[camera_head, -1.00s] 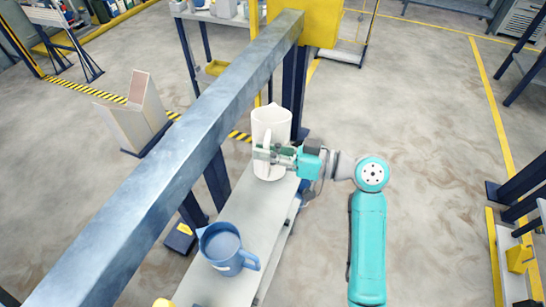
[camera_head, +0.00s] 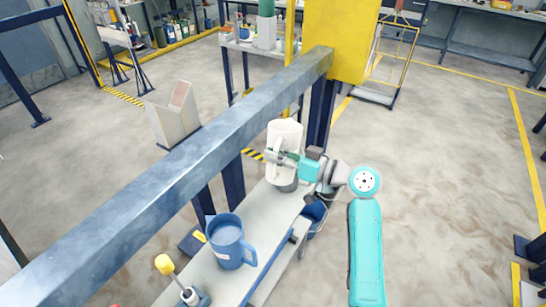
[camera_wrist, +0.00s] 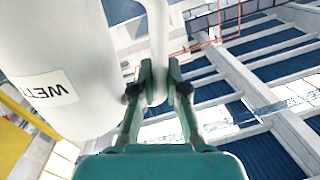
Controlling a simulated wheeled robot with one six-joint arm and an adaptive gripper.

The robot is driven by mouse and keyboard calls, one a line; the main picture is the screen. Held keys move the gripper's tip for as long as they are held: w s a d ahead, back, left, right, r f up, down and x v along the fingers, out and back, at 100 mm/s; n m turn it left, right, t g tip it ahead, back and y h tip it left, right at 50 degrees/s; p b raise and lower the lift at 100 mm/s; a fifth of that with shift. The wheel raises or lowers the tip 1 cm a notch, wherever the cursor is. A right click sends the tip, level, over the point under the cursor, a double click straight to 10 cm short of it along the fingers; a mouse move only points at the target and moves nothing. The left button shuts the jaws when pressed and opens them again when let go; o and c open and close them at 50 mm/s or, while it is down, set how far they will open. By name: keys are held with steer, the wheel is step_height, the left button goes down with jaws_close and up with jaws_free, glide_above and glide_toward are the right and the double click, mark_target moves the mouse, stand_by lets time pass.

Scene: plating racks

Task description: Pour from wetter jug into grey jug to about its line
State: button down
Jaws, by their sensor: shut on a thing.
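The wetter jug (camera_head: 285,137) is white and looks roughly upright over the far part of the bench. In the wrist view its body (camera_wrist: 65,35) fills the left side, with part of its "WETT" label showing. My gripper (camera_head: 289,163) is shut on its handle; in the wrist view the fingers (camera_wrist: 158,88) close around the handle (camera_wrist: 158,35). A grey rounded shape (camera_head: 286,187) shows just below the jug; I cannot tell whether it is the grey jug. The jug's contents and any fill line are not visible.
A blue jug (camera_head: 228,241) stands on the pale bench (camera_head: 258,207), nearer me. A yellow-topped tool (camera_head: 166,266) stands by the near end. A long steel beam (camera_head: 190,153) runs above the bench's left side. A yellow post (camera_head: 342,38) rises behind. Open floor lies right.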

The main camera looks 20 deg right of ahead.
steer(key=shift+s, duration=0.1)
steer(key=shift+s+a+r+n+t, duration=0.15)
steer(key=shift+s+a+r+n, duration=0.2)
steer(key=shift+s+a+n, duration=0.4)
steer(key=shift+s+a+r+n+t, duration=0.15)
steer(key=shift+s+a+r+n, duration=0.25)
steer(key=shift+s+n, duration=0.5)
steer(key=shift+w+a+f, duration=0.1)
